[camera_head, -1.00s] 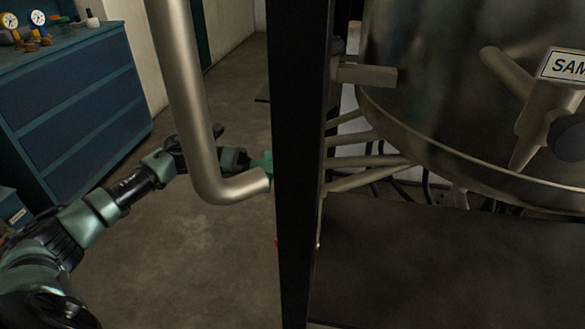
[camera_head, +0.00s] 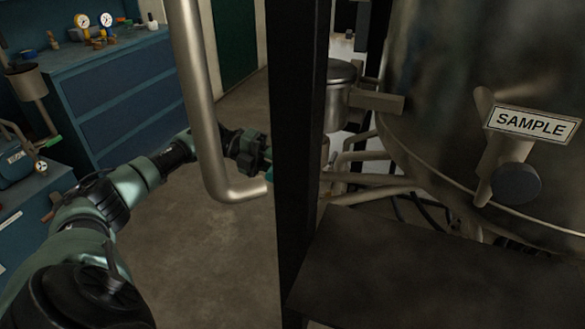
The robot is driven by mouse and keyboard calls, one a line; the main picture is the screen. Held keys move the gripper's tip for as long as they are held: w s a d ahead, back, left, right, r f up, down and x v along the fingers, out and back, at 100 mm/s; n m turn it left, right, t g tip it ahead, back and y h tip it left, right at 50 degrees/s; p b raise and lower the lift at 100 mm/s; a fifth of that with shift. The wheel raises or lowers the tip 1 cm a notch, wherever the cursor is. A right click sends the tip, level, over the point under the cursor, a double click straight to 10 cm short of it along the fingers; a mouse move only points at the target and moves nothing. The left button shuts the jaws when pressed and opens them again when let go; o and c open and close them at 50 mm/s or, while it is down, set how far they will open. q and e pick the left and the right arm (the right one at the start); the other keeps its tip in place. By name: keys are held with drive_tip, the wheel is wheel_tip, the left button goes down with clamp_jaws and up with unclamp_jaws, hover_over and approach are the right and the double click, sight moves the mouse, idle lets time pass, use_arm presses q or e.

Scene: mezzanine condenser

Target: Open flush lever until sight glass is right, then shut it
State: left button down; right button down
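My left arm comes in from the lower left and reaches behind a bent metal pipe. My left gripper (camera_head: 267,160) is mostly hidden by the black upright post, so I cannot see its fingertips or whether it holds anything. A large metal tank (camera_head: 480,110) on the right carries a "SAMPLE" plate (camera_head: 531,123) above a fitting with a dark round knob (camera_head: 515,184). I cannot make out a flush lever or a sight glass for certain. My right gripper is not in view.
The black post (camera_head: 300,150) and the bent pipe (camera_head: 210,140) stand close to my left arm. A dark flat surface (camera_head: 430,270) lies below the tank. A blue drawer cabinet (camera_head: 120,105) with gauges stands at the left. Floor between is clear.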

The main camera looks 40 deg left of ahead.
use_arm(q)
drive_tip(key=shift+r, duration=0.1)
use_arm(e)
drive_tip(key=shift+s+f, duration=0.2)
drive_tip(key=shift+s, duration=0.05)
use_arm(q)
drive_tip(key=c, duration=1.2)
unclamp_jaws()
drive_tip(key=shift+a, duration=0.15)
drive_tip(key=shift+b+v, duration=0.5)
drive_tip(key=shift+v, duration=3.3)
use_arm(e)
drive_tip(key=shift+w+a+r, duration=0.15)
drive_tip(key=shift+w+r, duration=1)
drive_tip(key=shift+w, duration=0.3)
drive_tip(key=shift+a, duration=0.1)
